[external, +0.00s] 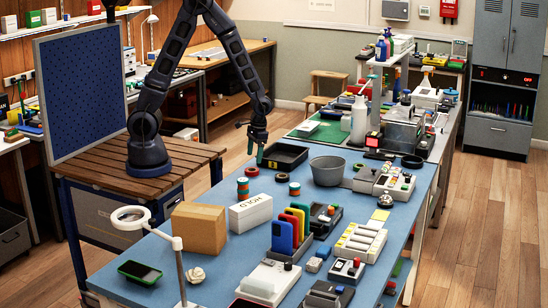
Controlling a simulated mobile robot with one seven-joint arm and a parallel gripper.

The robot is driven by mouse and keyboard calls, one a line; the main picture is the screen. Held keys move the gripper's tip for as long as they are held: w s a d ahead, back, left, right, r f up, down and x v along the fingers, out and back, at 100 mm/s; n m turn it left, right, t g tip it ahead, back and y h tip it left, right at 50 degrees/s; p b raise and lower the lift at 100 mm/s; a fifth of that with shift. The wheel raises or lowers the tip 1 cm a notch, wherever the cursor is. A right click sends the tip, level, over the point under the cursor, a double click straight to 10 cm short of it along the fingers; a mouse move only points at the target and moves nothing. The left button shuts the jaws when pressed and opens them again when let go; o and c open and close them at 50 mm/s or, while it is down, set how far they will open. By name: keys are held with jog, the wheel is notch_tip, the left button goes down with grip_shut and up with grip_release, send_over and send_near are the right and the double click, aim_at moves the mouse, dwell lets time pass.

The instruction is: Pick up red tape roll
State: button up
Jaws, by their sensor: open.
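Several small tape rolls lie on the blue table behind the white HOLD box. A red roll (252,171) lies nearest below my gripper. A stack with red and dark bands (243,186) stands just left and in front of it. A teal and red stack (294,188) stands to the right, and a dark roll (282,177) lies between. My gripper (259,159) points down above the table's far left part, beside the black tray (291,165). It is open and apart from the rolls; its fingers are small and dark here.
The white HOLD box (251,212) and a cardboard box (198,229) stand in front of the rolls. A grey bucket (327,171) stands to the right. A magnifier lamp (131,218) rises at the front left. A blue pegboard (82,88) stands beside my arm.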

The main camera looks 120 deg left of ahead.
jog(key=shift+s+d+f, duration=0.1)
jog(key=shift+s+f, duration=0.05)
jog(key=shift+f, duration=0.85)
jog(key=shift+s+d+f, duration=0.1)
jog(key=shift+d+f, duration=0.05)
jog(key=shift+f, duration=0.9)
jog(key=shift+s+d+f, duration=0.1)
jog(key=shift+s+f, duration=0.05)
jog(key=shift+f, duration=0.85)
jog(key=shift+c, duration=0.4)
jog(key=c, duration=1)
